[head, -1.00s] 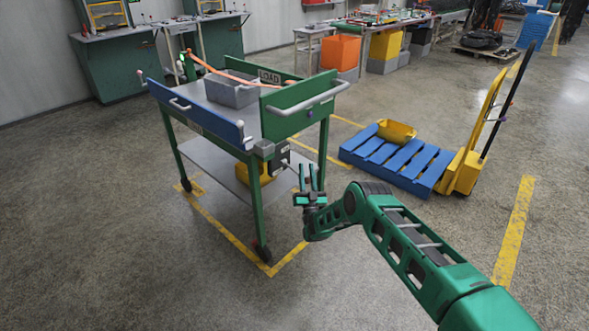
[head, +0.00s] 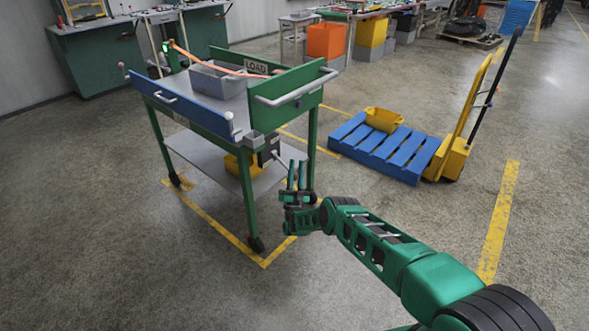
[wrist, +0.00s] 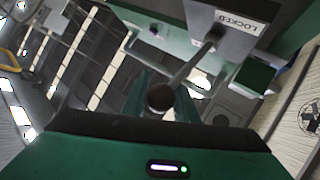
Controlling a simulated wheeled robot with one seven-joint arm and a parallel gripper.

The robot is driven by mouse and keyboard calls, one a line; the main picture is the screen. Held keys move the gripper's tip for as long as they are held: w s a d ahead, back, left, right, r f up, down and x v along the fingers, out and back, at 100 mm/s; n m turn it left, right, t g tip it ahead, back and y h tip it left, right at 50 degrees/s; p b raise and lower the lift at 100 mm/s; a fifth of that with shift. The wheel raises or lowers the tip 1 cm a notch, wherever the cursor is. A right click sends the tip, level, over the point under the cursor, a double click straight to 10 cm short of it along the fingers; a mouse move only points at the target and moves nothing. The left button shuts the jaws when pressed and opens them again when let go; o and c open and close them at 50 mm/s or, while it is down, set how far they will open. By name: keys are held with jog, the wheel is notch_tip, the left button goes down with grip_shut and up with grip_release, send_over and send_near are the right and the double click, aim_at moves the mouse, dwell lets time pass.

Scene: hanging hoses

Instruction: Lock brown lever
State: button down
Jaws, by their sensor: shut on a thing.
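The brown lever shows in the wrist view as a grey rod with a dark brown ball knob (wrist: 160,98). The rod runs from a grey box with a "LOCKED" label (wrist: 241,22) down to the knob between my fingers. In the head view this dark box (head: 268,151) sits on the cart's near right side, below the top. My gripper (head: 297,174) is just right of the box, fingers up, shut on the lever's knob end. Its fingers (wrist: 161,90) stand on both sides of the knob. The knob is too small to make out in the head view.
The green and blue cart (head: 250,205) stands on wheels inside yellow floor lines. A grey bin (head: 215,80) and an orange hose (head: 215,63) lie on top. A blue pallet (head: 385,150) with a yellow bin is to the right. The floor in front is clear.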

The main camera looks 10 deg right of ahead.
jog(key=shift+w+d+f+y, duration=0.1)
jog(key=shift+d+f+y, duration=0.05)
jog(key=shift+f+y, duration=0.2)
jog(key=c, duration=1.7)
grip_release()
jog(key=shift+o, duration=1.3)
jog(key=shift+w+f, duration=0.1)
jog(key=shift+f, duration=0.15)
jog(key=shift+a, duration=0.2)
jog(key=shift+r, duration=0.1)
